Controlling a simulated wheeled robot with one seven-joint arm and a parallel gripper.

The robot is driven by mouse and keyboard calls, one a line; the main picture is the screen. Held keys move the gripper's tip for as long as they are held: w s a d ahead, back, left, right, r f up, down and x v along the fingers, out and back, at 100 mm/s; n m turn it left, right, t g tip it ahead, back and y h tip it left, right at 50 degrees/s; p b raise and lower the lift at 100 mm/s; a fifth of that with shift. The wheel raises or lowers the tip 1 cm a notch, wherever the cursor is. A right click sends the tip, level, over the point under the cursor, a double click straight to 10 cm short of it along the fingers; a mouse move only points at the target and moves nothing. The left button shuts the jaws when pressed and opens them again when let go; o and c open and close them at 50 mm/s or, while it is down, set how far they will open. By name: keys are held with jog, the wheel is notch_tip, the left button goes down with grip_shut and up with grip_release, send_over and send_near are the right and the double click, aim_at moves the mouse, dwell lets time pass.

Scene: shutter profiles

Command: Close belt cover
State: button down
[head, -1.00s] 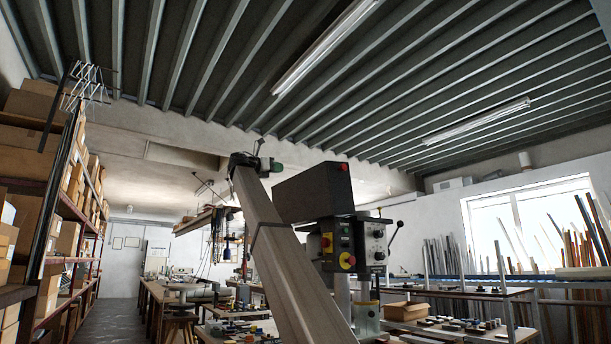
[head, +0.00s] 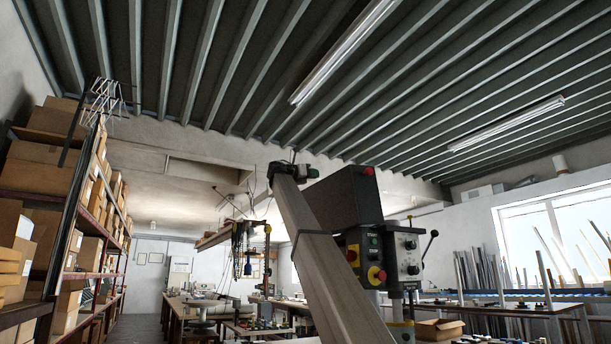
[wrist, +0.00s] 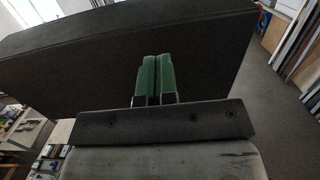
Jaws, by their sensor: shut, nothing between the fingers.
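The belt cover is a black box-like hood (head: 343,198) on top of the drill press, right of the picture's middle in the head view. It fills the upper part of the wrist view (wrist: 75,62) as a broad dark panel. How far open the cover stands I cannot tell. My gripper (head: 312,172) is at the upper left corner of the cover in the head view. In the wrist view its green fingers (wrist: 155,68) are together, empty, in front of the dark panel. I cannot tell whether they touch it.
The drill press control head (head: 402,256) with buttons and a lever is below and right of the cover. Loaded shelves (head: 75,230) stand at the left. Workbenches (head: 195,310) are behind, and a cardboard box (head: 437,329) is at the lower right. The floor aisle at left is clear.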

aim_at(332, 175)
jog(key=x, duration=0.6)
jog(key=shift+w+d+r, duration=0.1)
jog(key=shift+w+d, duration=0.1)
jog(key=shift+d, duration=0.1)
